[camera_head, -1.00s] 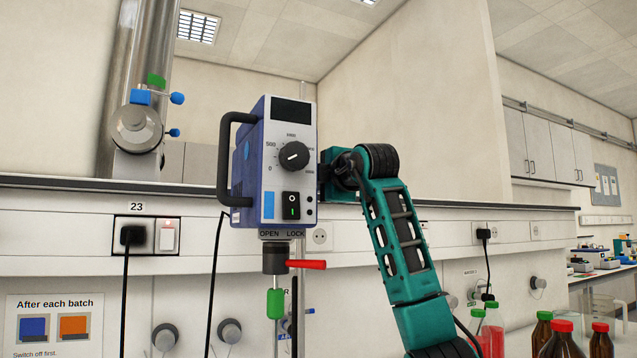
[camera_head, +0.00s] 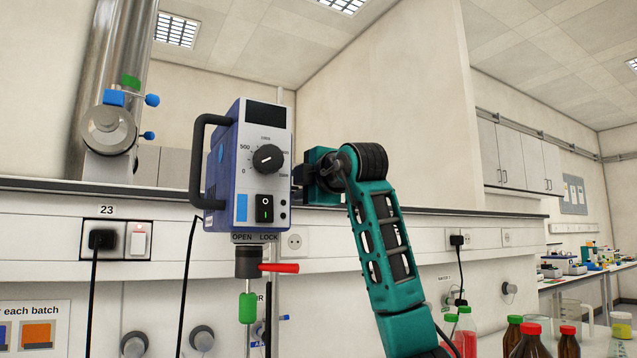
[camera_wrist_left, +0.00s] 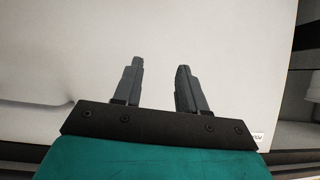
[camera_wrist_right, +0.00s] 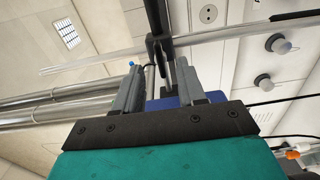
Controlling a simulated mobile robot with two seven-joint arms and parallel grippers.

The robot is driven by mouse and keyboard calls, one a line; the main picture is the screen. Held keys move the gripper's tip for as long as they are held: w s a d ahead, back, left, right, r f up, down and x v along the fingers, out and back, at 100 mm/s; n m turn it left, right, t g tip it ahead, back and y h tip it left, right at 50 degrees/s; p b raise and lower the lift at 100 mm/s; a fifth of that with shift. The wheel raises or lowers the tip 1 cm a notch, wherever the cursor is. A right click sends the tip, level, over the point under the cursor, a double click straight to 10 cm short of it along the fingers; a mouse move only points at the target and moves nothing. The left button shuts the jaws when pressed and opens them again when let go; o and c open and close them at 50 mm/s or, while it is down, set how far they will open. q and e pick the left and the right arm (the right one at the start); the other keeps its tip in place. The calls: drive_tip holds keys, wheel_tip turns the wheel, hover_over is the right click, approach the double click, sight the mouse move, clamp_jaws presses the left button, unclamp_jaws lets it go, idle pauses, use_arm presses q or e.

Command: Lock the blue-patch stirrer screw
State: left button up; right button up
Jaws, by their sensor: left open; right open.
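The stirrer (camera_head: 250,165) has a blue side and a grey front with a dial, a black rocker switch (camera_head: 264,208) and a blue patch (camera_head: 241,207). Under its OPEN and LOCK labels, a red lever (camera_head: 280,268) on the black chuck (camera_head: 248,262) points right. A green piece (camera_head: 247,307) is on the shaft below. My right gripper is at the stirrer's right side, its fingers hidden in the head view; its wrist view shows them open (camera_wrist_right: 158,68), near a dark rod and the blue housing. My left gripper (camera_wrist_left: 159,64) is open and empty before a pale surface.
Outlet 23 (camera_head: 118,240) holds a black plug. Red-capped brown bottles (camera_head: 530,340) stand at the lower right. A black handle (camera_head: 197,160) juts from the stirrer's left.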

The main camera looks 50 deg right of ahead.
use_arm(q)
drive_tip(key=shift+w+d+f+b, duration=0.1)
drive_tip(key=shift+w+d+b, duration=0.1)
drive_tip(key=shift+d+b, duration=0.3)
use_arm(e)
drive_tip(key=v, duration=0.9)
drive_tip(key=shift+s, duration=0.25)
use_arm(q)
drive_tip(key=shift+a, duration=0.1)
use_arm(e)
drive_tip(key=shift+a, duration=0.1)
